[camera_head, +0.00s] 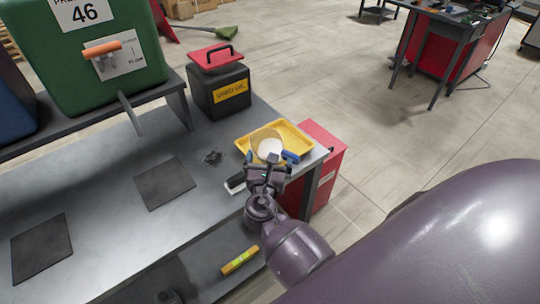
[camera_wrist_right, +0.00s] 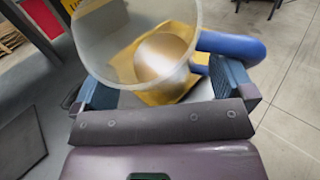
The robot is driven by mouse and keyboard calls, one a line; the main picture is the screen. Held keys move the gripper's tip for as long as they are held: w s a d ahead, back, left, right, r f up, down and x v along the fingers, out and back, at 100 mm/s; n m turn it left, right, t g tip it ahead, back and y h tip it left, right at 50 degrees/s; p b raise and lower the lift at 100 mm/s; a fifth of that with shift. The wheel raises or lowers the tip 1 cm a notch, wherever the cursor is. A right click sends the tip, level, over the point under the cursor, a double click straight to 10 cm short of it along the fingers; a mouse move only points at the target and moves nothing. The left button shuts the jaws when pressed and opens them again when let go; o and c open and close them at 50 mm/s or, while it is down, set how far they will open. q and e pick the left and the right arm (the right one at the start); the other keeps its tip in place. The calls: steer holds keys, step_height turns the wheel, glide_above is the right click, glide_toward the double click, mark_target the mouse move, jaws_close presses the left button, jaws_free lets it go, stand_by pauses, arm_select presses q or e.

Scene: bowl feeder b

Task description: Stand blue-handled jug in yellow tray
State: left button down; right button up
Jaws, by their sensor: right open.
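The yellow tray (camera_head: 300,132) lies at the right end of the grey bench. The translucent jug (camera_head: 262,134) with a pale round area inside and a blue handle (camera_head: 291,157) appears within the tray's outline; whether its base rests on the tray floor is hidden. In the right wrist view the jug (camera_wrist_right: 105,40) is just beyond the fingers, its blue handle (camera_wrist_right: 232,45) to the right and yellow tray behind it. My right gripper (camera_head: 268,163) is open at the jug's near side, its fingers (camera_wrist_right: 165,86) spread apart. My left gripper is out of view.
A black box with a red lid (camera_head: 218,90) stands behind the tray. A green bin (camera_head: 95,60) is on a shelf at the left. Dark mats (camera_head: 164,183) lie on the bench, with free room between. A red cabinet (camera_head: 325,170) adjoins the bench's right end.

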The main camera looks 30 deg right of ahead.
steer(key=v, duration=0.9)
steer(key=shift+s+a, duration=0.2)
steer(key=shift+a, duration=0.05)
steer(key=c, duration=0.9)
steer(key=shift+o, duration=0.2)
steer(key=shift+w+r, duration=0.1)
steer(key=shift+r, duration=0.05)
steer(key=shift+w+d+r+t+y, duration=0.2)
steer(key=shift+w+r+t+y, duration=0.1)
steer(key=shift+r+y, duration=0.1)
steer(key=shift+w+a+r+n+t+y, duration=0.45)
steer(key=shift+w+r+n+t+y, duration=0.15)
steer(key=shift+r+n+y, duration=1.05)
steer(key=shift+w+a+r+n+t+y, duration=0.55)
steer(key=shift+r+n+y, duration=0.6)
steer(key=shift+y, duration=0.8)
steer(key=shift+w+a+r+n+t+y, duration=0.35)
steer(key=shift+w+r+n+t+y, duration=0.25)
steer(key=shift+r+n+y, duration=0.9)
